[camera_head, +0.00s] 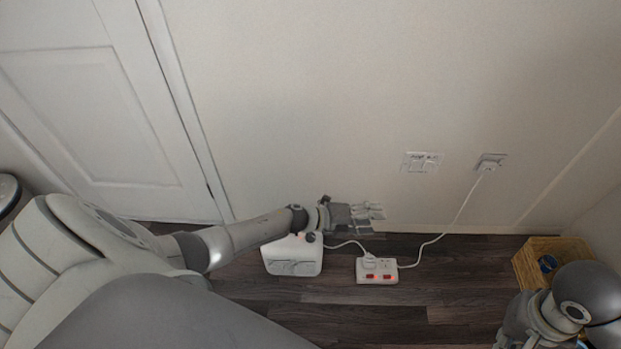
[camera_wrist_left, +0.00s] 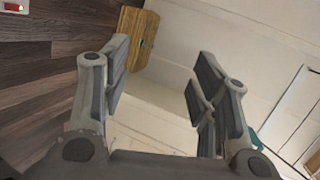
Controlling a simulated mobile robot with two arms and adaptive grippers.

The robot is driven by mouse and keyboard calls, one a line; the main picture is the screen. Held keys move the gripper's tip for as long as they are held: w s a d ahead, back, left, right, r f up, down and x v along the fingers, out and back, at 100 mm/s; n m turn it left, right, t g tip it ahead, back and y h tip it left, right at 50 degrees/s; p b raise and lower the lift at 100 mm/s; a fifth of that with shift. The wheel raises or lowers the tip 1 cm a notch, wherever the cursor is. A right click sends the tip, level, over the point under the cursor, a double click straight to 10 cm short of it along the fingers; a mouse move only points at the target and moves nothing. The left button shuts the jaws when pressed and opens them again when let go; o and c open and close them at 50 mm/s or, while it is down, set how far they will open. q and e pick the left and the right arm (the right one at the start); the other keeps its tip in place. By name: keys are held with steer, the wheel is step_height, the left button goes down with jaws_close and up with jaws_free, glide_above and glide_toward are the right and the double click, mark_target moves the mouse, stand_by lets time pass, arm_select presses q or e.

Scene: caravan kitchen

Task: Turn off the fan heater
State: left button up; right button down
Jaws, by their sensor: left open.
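The white fan heater (camera_head: 293,257) stands on the floor by the wall in the head view, partly under my left arm. A cord runs from it to a white power strip (camera_head: 377,271) with two red switches, on the floor to its right. My left gripper (camera_head: 374,212) is open and empty, above the floor near the wall, over the strip's far side. In the left wrist view its two fingers (camera_wrist_left: 158,85) are spread with nothing between them. A corner of the strip with a red switch (camera_wrist_left: 14,7) shows at the top left there. My right gripper is not visible.
A second cord joins the strip to a wall socket (camera_head: 491,162). Another socket plate (camera_head: 421,162) is left of it. A wooden crate (camera_head: 530,262) with a dark blue item stands at the right. A white door (camera_head: 100,110) is at the left. Floor before the strip is clear.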

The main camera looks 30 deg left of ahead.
arm_select(q)
steer(key=d+m+g+h+b, duration=0.35)
steer(key=m+b, duration=0.25)
steer(key=m, duration=0.3)
steer(key=m+g+y+b, duration=0.7)
steer(key=m+y+b, duration=0.6)
steer(key=m+b, duration=0.6)
glide_above(310, 235)
step_height(310, 235, down, 9)
steer(key=shift+n, duration=0.5)
step_height(310, 235, down, 11)
steer(key=b, duration=0.7)
steer(key=shift+w+f, duration=0.1)
steer(key=shift+f, duration=0.1)
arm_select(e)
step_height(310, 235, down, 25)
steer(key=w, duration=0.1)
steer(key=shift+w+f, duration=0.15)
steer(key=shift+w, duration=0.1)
